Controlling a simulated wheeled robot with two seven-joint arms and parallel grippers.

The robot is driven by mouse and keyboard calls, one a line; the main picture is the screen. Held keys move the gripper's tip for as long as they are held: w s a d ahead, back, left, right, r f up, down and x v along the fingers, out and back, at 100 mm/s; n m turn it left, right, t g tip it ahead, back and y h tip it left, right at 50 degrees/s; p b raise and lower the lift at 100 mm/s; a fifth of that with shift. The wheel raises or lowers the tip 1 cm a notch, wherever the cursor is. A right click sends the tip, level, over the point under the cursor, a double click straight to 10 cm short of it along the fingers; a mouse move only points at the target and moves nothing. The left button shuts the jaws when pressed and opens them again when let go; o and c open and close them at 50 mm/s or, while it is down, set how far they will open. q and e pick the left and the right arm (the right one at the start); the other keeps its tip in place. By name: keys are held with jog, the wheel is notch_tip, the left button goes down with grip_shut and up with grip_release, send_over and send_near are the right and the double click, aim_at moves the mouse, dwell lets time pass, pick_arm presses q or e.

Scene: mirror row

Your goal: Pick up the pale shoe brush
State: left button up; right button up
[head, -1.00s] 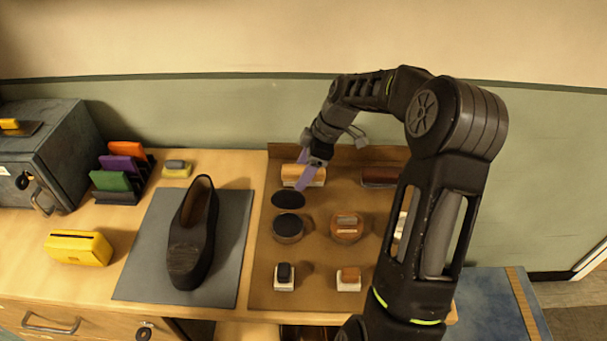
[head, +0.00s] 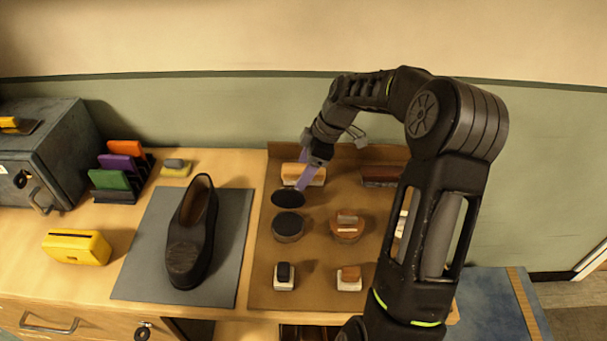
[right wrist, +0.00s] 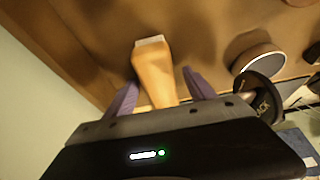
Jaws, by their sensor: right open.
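The pale shoe brush (head: 289,173) lies at the back left of the brown mat (head: 262,250), with a light tan wooden back and pale bristles. It also shows in the right wrist view (right wrist: 154,75), where its tan back reaches between the two purple fingers. My right gripper (head: 304,171) is over the brush with its fingers apart, one on each side of it. I cannot tell whether either finger touches the brush. A dark brown brush (head: 380,175) lies to the right, partly hidden by my right arm. My left gripper is not in view.
Polish tins (head: 288,227) (head: 348,227), a dark lid (head: 288,199) and two small daubers (head: 284,276) (head: 349,278) stand on the mat. A black shoe (head: 190,240) lies on a grey mat to the left. A raised board runs behind the brushes.

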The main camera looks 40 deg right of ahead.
jog(key=shift+c, duration=0.4)
grip_shut()
dwell(0.4)
